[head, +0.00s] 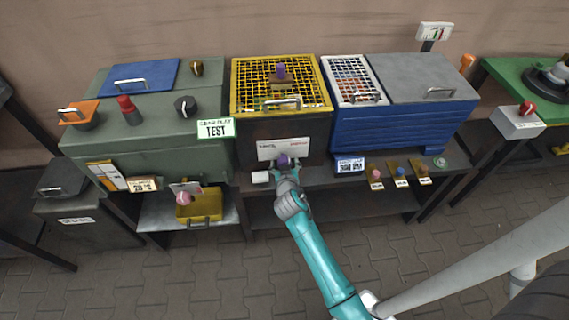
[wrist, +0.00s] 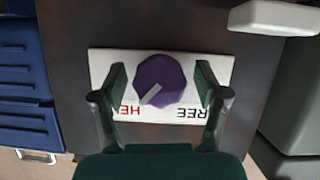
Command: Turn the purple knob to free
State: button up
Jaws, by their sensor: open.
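The purple knob (wrist: 160,80) sits on a white label plate (wrist: 97,65) on the dark front of the yellow-rimmed box (head: 237,100). In the wrist view the plate's lettering is upside down: red "HE…", partly hidden, at left and black "…REE" at right. The knob's pale pointer line slants down-left, towards the red word. My gripper (wrist: 160,88) is open, with one finger on each side of the knob and small gaps visible. In the head view my gripper (head: 287,170) is in front of the plate and partly covers the knob (head: 284,160).
Another purple knob-like piece (head: 281,70) stands inside the yellow grid. A white block (head: 261,177) juts out left of my gripper. The green-grey cabinet (head: 150,140) stands at left, the blue chest (head: 400,120) at right. Small coloured knobs (head: 400,171) line the shelf edge at right.

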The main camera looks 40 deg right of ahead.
jog(key=shift+w+d+f, duration=0.1)
jog(key=shift+w+d, duration=0.05)
jog(key=c, duration=1.2)
jog(key=shift+o, duration=0.2)
